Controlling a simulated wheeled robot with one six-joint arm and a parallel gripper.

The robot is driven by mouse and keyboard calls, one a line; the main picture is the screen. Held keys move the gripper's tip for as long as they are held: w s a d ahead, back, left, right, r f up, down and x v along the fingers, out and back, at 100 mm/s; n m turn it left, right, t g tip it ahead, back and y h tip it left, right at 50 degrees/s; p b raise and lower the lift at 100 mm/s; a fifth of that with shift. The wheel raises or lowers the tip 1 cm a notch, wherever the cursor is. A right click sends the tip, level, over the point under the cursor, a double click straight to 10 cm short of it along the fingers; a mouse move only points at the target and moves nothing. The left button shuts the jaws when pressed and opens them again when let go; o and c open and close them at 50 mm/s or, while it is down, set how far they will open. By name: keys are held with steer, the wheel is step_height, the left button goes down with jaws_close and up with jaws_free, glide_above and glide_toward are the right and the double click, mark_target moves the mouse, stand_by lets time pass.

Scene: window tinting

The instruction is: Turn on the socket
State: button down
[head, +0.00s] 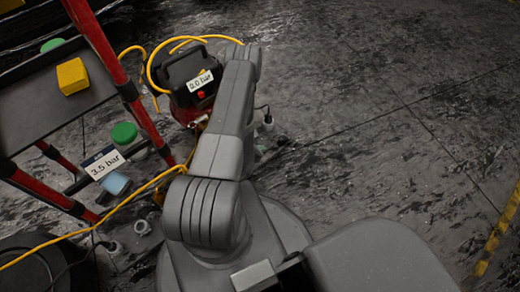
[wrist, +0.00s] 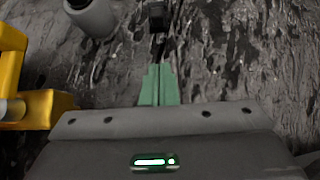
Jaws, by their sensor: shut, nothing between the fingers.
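My gripper (wrist: 159,84) shows in the wrist view with its green fingers together and nothing between them. A small dark block (wrist: 157,15), with what looks like a dark cord below it, lies just beyond the fingertips, apart from them. I cannot tell whether this block is the socket, and no switch can be made out on it. In the head view my arm covers much of the middle, and the gripper shows at most as a small greenish patch beside the arm. A small pale object (head: 268,121) with a thin dark cord stands right of the arm; I cannot identify it.
A red and black compressor (head: 187,88) reading 0.0 bar stands behind my arm, with yellow hose (head: 150,70) around it. A red-framed cart (head: 105,45) with a yellow block (head: 72,76) is at left. A yellow part (wrist: 30,105) is close to my gripper's left.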

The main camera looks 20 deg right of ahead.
mark_target(279, 143)
steer(key=b+x, duration=0.1)
steer(key=x, duration=0.5)
steer(key=shift+f+b, duration=0.1)
steer(key=shift+b, duration=0.2)
steer(key=d, duration=0.1)
steer(key=w+d, duration=0.1)
steer(key=d, duration=0.1)
steer(key=shift+b, duration=0.4)
steer(key=shift+d, duration=0.35)
steer(key=shift+r, duration=0.2)
steer(key=shift+w, duration=0.1)
